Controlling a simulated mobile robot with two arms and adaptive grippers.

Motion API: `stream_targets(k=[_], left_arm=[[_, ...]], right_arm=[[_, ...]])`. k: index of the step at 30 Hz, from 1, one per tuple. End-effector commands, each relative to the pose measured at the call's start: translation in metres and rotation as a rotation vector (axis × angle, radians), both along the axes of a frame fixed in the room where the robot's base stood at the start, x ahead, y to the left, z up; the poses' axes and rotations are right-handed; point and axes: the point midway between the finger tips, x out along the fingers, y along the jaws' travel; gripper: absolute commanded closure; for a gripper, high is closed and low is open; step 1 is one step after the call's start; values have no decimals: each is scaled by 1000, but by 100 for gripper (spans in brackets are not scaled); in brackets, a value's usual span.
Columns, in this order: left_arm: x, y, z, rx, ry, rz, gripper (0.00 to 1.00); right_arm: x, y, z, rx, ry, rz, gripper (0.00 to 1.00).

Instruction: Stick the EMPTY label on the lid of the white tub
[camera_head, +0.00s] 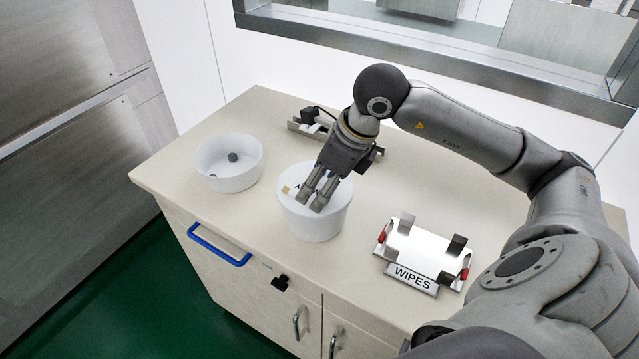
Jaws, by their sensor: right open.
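The white tub (315,228) stands upright near the middle of the counter with its white lid (290,178) on. My right gripper (309,203) is over the lid, its fingers pointing down at it; I cannot tell whether they touch it. The gripper is open. A label (298,188) with dark letters, mostly hidden behind the fingers, shows at the lid with a small tan tab (287,190) at its left; its word cannot be read, and I cannot tell how flat it lies. My left gripper is not in view.
An open white bowl (229,172) with small dark items stands to the left. A holder marked WIPES (412,277) sits at the right. A metal fixture (305,127) lies behind the tub. The counter's front edge has a blue handle (216,246). Bare counter lies between these things.

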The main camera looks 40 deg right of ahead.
Motion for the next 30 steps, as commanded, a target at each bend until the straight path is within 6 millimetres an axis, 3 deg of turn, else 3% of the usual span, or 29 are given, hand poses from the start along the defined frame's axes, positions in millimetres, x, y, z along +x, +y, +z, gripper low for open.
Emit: stream_targets(k=[9,15,21,30], left_arm=[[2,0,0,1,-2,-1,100],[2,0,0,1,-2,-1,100],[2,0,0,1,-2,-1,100],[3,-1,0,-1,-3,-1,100]], right_arm=[[-21,-14,62,-4,-6,-2,33],[-32,-19,91,-2,-4,-2,33],[-37,-21,102,-1,0,0,33],[-37,-21,102,-1,1,1,33]])
